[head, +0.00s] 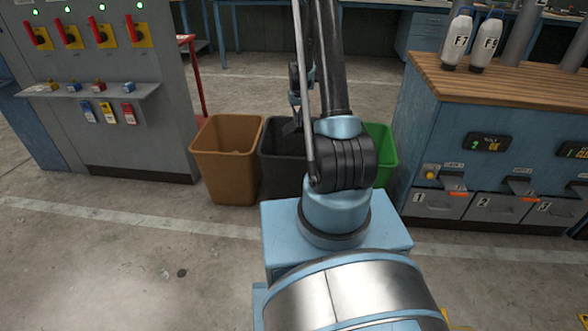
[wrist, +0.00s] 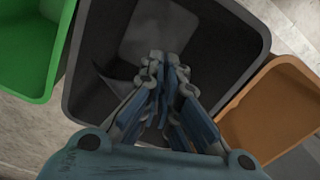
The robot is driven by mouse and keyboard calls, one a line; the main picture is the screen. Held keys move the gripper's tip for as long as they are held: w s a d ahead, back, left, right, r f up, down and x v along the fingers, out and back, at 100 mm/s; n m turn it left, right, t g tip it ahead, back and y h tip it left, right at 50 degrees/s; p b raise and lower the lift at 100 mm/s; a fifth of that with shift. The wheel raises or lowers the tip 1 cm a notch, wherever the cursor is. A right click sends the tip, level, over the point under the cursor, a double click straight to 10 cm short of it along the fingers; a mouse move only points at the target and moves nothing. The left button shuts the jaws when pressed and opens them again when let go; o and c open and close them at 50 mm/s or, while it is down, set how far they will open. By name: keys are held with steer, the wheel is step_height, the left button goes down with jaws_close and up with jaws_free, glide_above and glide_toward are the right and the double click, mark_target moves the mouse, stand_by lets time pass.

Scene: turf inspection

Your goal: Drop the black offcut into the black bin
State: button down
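The black bin (wrist: 240,45) lies beneath my gripper in the wrist view, its mouth open. In the head view the black bin (head: 277,170) stands between the other two bins, partly hidden by my arm. My gripper (wrist: 165,62) hangs over the mouth, with its fingers drawn close together. A dark, pointed, curved piece, which looks like the black offcut (wrist: 110,84), sticks out to the left of the fingers. It appears pinched between them, though the contact is hidden and dark against the bin. In the head view my gripper is small and mostly hidden behind the arm.
A brown bin (head: 228,165) stands left of the black bin and a green bin (head: 381,150) right of it. A grey switch cabinet (head: 120,130) is at the left. A blue workbench (head: 440,150) with bottles stands at the right. The floor at front left is clear.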

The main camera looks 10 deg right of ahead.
steer(key=w+d+f, duration=0.1)
steer(key=w+f, duration=0.7)
steer(key=f, duration=0.5)
steer(key=shift+w+f+n, duration=0.15)
steer(key=shift+w+n, duration=0.15)
steer(key=c, duration=1.8)
jaws_free()
steer(key=shift+o, duration=0.6)
steer(key=o, duration=0.5)
steer(key=o, duration=0.7)
